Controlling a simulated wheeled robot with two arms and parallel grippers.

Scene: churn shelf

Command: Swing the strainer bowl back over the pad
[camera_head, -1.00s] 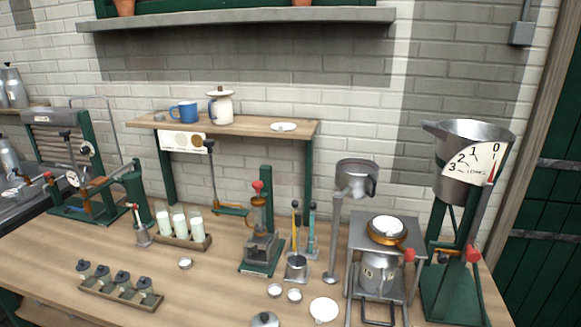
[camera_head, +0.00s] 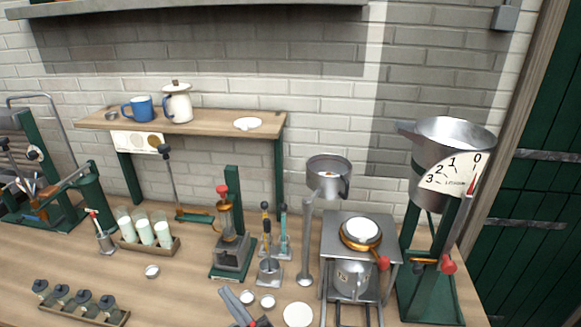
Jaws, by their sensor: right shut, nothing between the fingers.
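The strainer bowl (camera_head: 329,178) is a grey metal bowl on an upright metal post, at the right of the bench. It sits behind and left of a metal stand, to the side of the pad. The pad (camera_head: 361,230) looks like a white disc in a brass ring on top of that stand, uncovered. A red-knobbed handle (camera_head: 383,263) sticks out from the ring. My right gripper (camera_head: 226,293) enters from the bottom edge, shut and empty, left of and nearer than the strainer bowl. My left gripper is out of view.
A large metal hopper with a dial (camera_head: 448,150) stands right of the stand. A green press (camera_head: 232,245) and a small tool holder (camera_head: 270,270) stand left of the bowl's post. A white disc (camera_head: 298,315) lies on the bench in front.

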